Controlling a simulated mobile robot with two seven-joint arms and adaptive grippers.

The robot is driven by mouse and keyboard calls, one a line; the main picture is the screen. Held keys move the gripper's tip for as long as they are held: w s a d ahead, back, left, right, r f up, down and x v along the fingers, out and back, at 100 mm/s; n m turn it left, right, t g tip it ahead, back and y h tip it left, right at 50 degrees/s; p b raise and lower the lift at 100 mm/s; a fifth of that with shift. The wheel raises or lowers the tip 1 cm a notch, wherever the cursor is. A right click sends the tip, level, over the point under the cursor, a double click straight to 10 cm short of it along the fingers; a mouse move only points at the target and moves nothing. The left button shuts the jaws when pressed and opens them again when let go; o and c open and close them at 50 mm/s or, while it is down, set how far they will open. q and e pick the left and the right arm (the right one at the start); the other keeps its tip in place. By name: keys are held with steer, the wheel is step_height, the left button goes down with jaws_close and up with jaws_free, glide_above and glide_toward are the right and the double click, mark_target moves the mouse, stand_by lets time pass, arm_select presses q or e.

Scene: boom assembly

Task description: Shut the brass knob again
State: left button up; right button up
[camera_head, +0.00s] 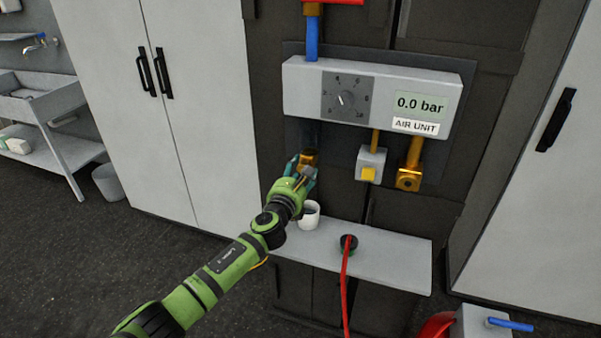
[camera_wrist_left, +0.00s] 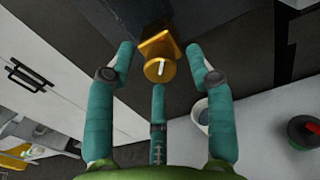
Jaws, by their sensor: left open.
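The brass knob (camera_head: 308,157) sits under the left end of the air unit (camera_head: 300,95). In the left wrist view the knob (camera_wrist_left: 160,69) is yellow-gold with a pale line on its face. My left gripper (camera_head: 302,168) is right in front of the knob. Its teal fingers (camera_wrist_left: 160,70) are open, spread to either side of the knob and below it, and I see no finger closed on it. In the head view the gripper hides part of the knob. The unit's display reads 0.0 bar. My right gripper is not in view.
Below the unit a grey shelf (camera_head: 390,268) carries a white cup (camera_head: 309,214) and a dark round fitting (camera_head: 348,242) with a red hose. A yellow-buttoned box (camera_head: 370,164) and a brass outlet (camera_head: 409,178) hang to the right. A blue-handled valve (camera_head: 510,324) stands lower right.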

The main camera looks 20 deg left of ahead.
arm_select(q)
jaws_close()
